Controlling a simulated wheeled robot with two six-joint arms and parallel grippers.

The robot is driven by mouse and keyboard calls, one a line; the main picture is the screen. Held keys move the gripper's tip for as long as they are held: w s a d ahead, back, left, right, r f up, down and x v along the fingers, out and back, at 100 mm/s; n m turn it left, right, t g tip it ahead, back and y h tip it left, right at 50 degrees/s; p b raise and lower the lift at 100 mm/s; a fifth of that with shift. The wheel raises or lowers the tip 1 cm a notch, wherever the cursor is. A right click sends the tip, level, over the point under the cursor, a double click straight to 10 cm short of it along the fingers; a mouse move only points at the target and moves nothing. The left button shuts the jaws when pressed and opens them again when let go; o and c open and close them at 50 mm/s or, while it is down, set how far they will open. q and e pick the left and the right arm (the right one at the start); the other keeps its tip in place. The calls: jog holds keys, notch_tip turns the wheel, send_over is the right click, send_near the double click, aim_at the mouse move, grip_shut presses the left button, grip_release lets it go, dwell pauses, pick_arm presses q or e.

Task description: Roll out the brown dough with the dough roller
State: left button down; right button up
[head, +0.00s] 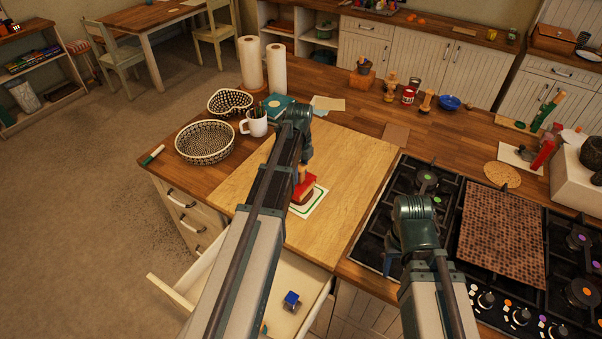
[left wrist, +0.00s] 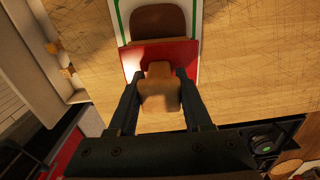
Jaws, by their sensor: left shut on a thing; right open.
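The brown dough (left wrist: 157,22) lies on a white mat with a green border (head: 313,203) on the wooden board. In the head view, the dough (head: 307,198) is partly hidden by the roller and my arm. The dough roller has a red body (left wrist: 160,55) and a wooden handle. My left gripper (left wrist: 158,85) is shut on the handle. The red body (head: 303,184) is at the near edge of the dough; I cannot tell whether it touches it. My right arm reaches over the stove's left side, but its gripper is hidden.
A large wooden board (head: 350,175) has bare room around the mat. Patterned bowls (head: 204,142) and a white mug (head: 255,123) stand at the board's far left. The stove (head: 450,185) lies to the right. An open drawer (head: 283,313) holds a blue item (head: 291,299).

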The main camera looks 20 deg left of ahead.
pick_arm(q)
jog(key=shift+a, duration=0.35)
jog(key=shift+w+a, duration=0.1)
jog(key=shift+a, duration=0.05)
jog(key=shift+w+a, duration=0.1)
jog(key=shift+a, duration=0.45)
jog(key=shift+w+a, duration=0.15)
jog(key=shift+a, duration=0.55)
jog(key=shift+w+a, duration=0.15)
jog(key=shift+a, duration=0.5)
jog(key=shift+d, duration=0.15)
